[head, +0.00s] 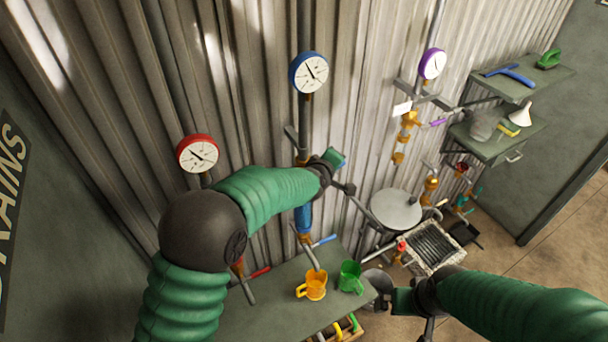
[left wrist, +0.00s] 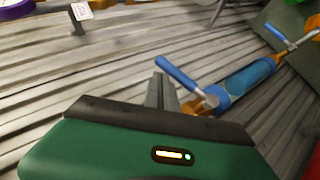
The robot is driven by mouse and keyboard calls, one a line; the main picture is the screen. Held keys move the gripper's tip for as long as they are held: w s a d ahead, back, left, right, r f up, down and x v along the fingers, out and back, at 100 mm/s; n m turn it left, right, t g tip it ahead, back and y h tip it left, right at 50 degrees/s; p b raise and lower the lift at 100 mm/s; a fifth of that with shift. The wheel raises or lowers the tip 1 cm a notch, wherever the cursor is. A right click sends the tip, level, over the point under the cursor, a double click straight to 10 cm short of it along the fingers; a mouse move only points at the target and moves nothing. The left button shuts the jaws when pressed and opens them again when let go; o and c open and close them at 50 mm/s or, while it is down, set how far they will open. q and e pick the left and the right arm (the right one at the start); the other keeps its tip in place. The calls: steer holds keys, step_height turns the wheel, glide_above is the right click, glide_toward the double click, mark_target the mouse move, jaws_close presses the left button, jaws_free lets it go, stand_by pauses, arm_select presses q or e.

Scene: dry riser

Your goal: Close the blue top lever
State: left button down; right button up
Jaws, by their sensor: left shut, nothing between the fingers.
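The blue top lever (left wrist: 182,78) shows in the left wrist view as a short blue handle slanting across the pipe, beside a brass fitting and above one end of a blue cylinder (left wrist: 250,75). In the head view, my left arm hides most of the lever's area. My left gripper (head: 335,160) is in front of the blue-gauge pipe, shut and empty. In the left wrist view its grey fingers (left wrist: 161,92) are close to the lever; I cannot tell if they touch. My right gripper (head: 392,300) is low at the right, over the table's edge; its jaw opening is unclear.
A blue gauge (head: 309,72) tops the pipe, with a lower blue lever (head: 324,241) near its bottom. A red gauge (head: 197,153) is left, a purple one (head: 432,63) right. Yellow (head: 313,286) and green (head: 350,277) mugs stand on the table (head: 270,318). A corrugated wall lies behind.

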arm_select(q)
steer(key=shift+w+d+f+b, duration=0.25)
steer(key=shift+d+f+b, duration=0.15)
steer(key=shift+f, duration=0.2)
steer(key=shift+w+d+f+b, duration=0.25)
steer(key=shift+d+f, duration=0.2)
steer(key=shift+f, duration=0.1)
